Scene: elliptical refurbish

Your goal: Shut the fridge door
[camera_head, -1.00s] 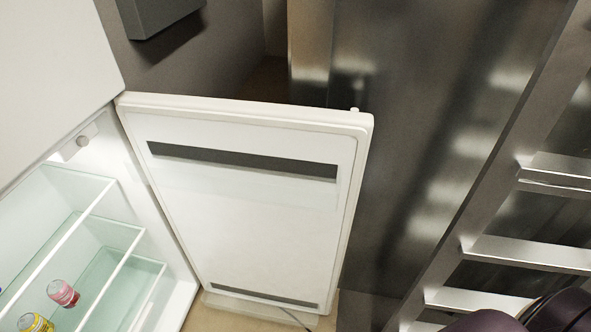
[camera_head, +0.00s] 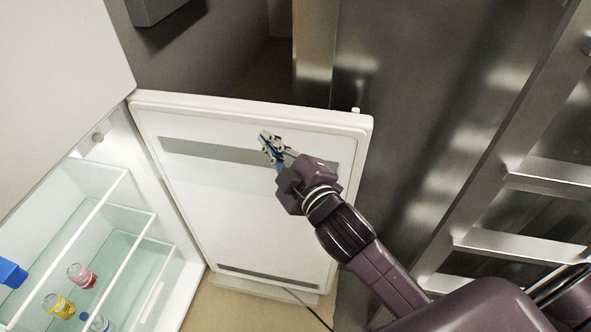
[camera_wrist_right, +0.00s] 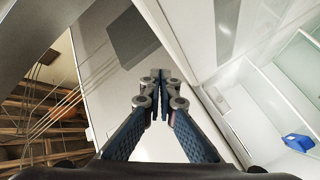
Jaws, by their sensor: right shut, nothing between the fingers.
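The fridge door (camera_head: 240,190) is white and stands wide open, its inner face with two dark strips turned toward me in the head view. The open fridge (camera_head: 100,215) is at the left, with glass shelves inside. My right gripper (camera_head: 268,145) is in front of the upper part of the door's inner face. Its fingers are shut and empty; in the right wrist view its fingertips (camera_wrist_right: 160,78) are together. I cannot tell whether it touches the door. My left gripper is not in view.
Small jars, a red one (camera_head: 82,275) and a yellow one (camera_head: 59,305), and a blue item (camera_head: 12,272) sit on the fridge shelves. A metal wall (camera_head: 420,120) is right of the door. A metal rack (camera_head: 520,210) stands at the far right.

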